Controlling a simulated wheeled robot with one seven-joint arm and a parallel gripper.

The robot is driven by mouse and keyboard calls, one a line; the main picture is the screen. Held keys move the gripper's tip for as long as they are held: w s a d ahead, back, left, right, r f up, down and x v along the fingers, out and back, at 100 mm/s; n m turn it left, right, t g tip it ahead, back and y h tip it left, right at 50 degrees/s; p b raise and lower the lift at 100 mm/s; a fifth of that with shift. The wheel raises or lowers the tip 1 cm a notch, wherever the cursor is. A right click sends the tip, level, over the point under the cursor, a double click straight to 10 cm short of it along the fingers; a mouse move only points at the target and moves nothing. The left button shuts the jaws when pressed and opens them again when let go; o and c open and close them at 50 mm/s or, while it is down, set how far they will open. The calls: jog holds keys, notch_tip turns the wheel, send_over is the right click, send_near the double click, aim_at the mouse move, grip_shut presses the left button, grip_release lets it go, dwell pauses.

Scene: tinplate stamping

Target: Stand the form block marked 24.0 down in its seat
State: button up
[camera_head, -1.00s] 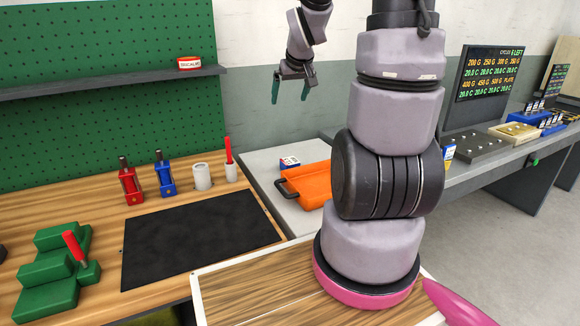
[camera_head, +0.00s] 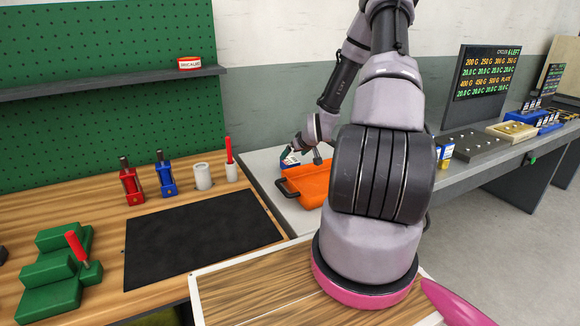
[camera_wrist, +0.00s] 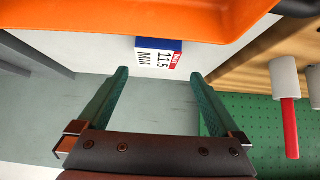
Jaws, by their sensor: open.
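My gripper (camera_head: 304,152) is low over the grey bench, just behind the orange tray. In the wrist view its green fingers (camera_wrist: 158,75) are apart with nothing between them. A small blue and white block (camera_wrist: 159,50) with a red patch lies just beyond the fingertips and reads 11.5 MM. The same block shows in the head view (camera_head: 288,161), partly behind the gripper. I cannot read 24.0 on any block. Several small blue and white blocks (camera_head: 545,116) stand on the right bench, too small to read. I cannot tell which place is the seat.
An orange tray (camera_head: 290,188) with a dark handle stands beside the gripper. A grey plate with studs (camera_head: 470,150) and a yellow tray (camera_head: 512,131) lie on the right bench. Red (camera_head: 130,186) and blue (camera_head: 165,178) tools and a white cup (camera_head: 203,177) stand on the wooden bench.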

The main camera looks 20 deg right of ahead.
aim_at(290, 160)
jog(key=shift+d+x, duration=0.15)
jog(key=shift+x, duration=1.6)
jog(key=shift+d+x, duration=0.1)
jog(key=shift+x, duration=1.7)
jog(key=shift+s+f, duration=0.1)
jog(key=shift+s, duration=0.05)
grip_shut()
